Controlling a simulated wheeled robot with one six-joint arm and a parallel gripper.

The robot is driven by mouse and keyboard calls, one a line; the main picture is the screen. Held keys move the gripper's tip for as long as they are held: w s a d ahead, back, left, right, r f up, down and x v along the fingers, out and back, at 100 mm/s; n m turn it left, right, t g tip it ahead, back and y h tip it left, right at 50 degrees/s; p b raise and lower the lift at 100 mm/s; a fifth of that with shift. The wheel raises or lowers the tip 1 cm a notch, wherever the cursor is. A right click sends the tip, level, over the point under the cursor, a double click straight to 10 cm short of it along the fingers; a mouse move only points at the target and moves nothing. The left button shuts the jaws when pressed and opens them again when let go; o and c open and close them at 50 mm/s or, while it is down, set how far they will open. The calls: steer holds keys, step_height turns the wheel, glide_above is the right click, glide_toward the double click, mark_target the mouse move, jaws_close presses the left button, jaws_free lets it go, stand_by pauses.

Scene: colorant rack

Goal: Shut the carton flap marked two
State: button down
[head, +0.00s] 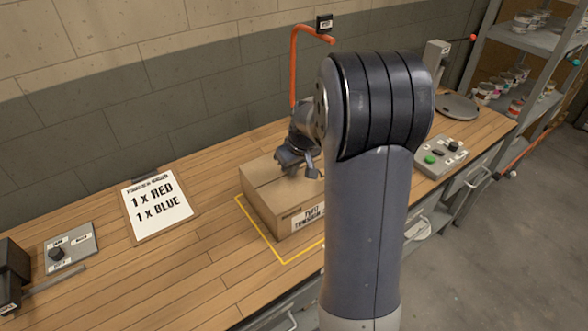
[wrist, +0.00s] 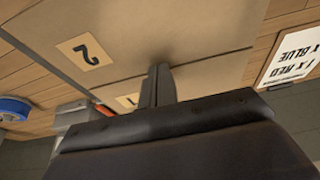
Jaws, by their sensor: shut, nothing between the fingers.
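The brown carton (head: 262,203) stands on the wooden bench inside a yellow outline, with a printed label on its front side. The flap marked two (wrist: 140,35) shows in the wrist view and looks lying flat across the carton's top. The flap marked one (wrist: 112,104) lies beside it across a seam, its mark partly hidden by my gripper. My gripper (head: 312,172) is shut and empty over the carton's top. In the wrist view its fingertips (wrist: 159,72) are at the seam; I cannot tell whether they touch. My arm hides the carton's right part in the head view.
A clipboard (head: 158,207) reading 1 x RED, 1 x BLUE lies left of the carton. A knob panel (head: 80,246) is at far left. An orange hooked pipe (head: 294,68) rises behind. A button panel (head: 440,156) is on the right. Bench left of the carton is mostly clear.

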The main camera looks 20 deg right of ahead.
steer(key=shift+s+a+f, duration=0.1)
steer(key=shift+s+f, duration=0.15)
steer(key=shift+f, duration=0.35)
steer(key=shift+r, duration=0.15)
steer(key=shift+w+r+p, duration=0.25)
steer(key=shift+r+p, duration=0.65)
steer(key=shift+r, duration=0.3)
steer(key=w+v, duration=0.1)
steer(key=v, duration=1.1)
steer(key=shift+w+r, duration=0.25)
steer(key=shift+r, duration=0.25)
glide_above(298, 181)
steer(key=w, duration=0.3)
steer(key=f, duration=1.2)
steer(key=shift+s+a, duration=0.15)
steer(key=shift+s, duration=0.1)
steer(key=shift+f+b, duration=0.55)
steer(key=shift+f, duration=0.3)
